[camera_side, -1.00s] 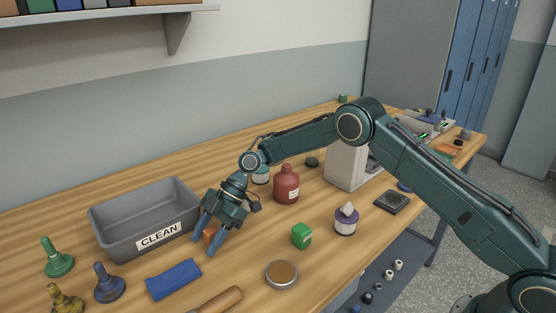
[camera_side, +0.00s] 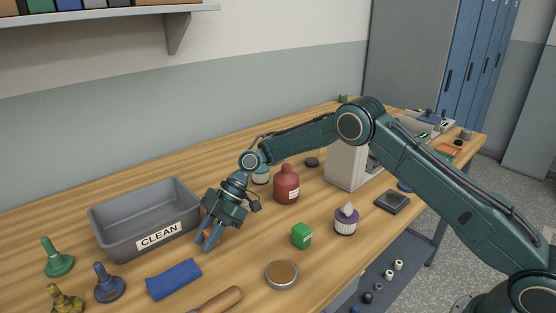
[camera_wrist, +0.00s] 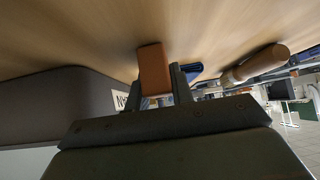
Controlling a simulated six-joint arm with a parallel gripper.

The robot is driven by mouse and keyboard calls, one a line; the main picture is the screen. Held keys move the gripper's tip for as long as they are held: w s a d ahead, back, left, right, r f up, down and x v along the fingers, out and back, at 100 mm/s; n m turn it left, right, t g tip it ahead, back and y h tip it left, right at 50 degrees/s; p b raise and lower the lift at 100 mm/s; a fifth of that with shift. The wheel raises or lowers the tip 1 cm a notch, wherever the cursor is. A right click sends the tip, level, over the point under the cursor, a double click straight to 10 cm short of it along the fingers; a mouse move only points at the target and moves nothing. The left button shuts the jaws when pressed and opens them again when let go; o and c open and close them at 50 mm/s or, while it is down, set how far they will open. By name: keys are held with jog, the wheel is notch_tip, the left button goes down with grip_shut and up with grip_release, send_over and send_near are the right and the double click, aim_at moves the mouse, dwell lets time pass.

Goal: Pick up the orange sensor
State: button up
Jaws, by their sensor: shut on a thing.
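The orange sensor (camera_side: 208,234) is a small orange block between the fingers of my gripper (camera_side: 207,243) in the side view, low over the table just right of the grey bin. In the wrist view the orange sensor (camera_wrist: 154,70) stands between the two fingertips of my gripper (camera_wrist: 157,90), which is shut on it. The fingers cover much of it in the side view. I cannot tell whether it still touches the table.
The grey CLEAN bin (camera_side: 113,243) is close on the left. A blue cloth (camera_side: 174,279) lies in front, with a wooden-handled brush (camera_side: 222,299) near it. A green box (camera_side: 301,235), a round tin (camera_side: 282,274) and a red bottle (camera_side: 286,185) stand to the right.

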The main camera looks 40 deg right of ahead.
aim_at(206, 232)
notch_tip(206, 232, up, 20)
dwell(0.7)
dwell(0.7)
